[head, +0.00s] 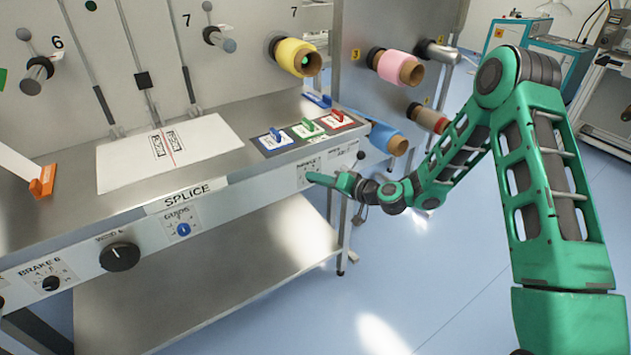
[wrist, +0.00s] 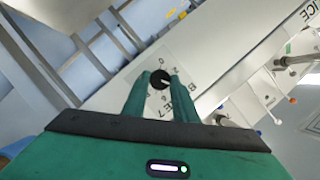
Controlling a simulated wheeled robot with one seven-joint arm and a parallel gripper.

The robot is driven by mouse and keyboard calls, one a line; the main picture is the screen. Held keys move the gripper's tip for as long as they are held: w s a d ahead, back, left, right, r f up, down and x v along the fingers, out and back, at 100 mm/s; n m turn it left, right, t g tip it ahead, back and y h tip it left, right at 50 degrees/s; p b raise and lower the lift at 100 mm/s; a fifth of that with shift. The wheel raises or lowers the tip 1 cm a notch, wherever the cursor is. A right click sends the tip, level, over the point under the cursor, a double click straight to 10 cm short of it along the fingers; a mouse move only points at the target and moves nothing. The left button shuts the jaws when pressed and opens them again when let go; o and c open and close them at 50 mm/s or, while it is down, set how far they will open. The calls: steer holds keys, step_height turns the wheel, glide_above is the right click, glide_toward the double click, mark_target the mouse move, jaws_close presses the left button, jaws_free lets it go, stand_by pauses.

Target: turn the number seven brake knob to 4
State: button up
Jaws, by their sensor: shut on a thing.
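The number seven brake knob (wrist: 159,79) is a small black round knob on a white dial plate marked BRAKE 7 (wrist: 185,94), seen in the wrist view. My gripper (wrist: 159,76) has one green fingertip on each side of the knob and is shut on it. A pale mark shows on the knob's right side, but I cannot read for certain which number it points to. In the head view my gripper (head: 318,178) reaches the front panel at the right end of the table, and the knob is hidden behind it.
A dark knob labelled WIND (head: 120,257), the GUIDE dial (head: 183,229) and the BRAKE 6 knob (head: 51,284) sit further left on the same panel. Blue, green and red switches (head: 308,125) are on the tabletop above. Blue floor (head: 420,285) is open in front.

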steer(key=shift+f, duration=0.1)
steer(key=o, duration=1)
steer(key=shift+o, duration=0.2)
steer(key=shift+d, duration=0.1)
steer(key=v, duration=1)
steer(key=shift+s+d, duration=0.2)
steer(key=shift+d, duration=0.1)
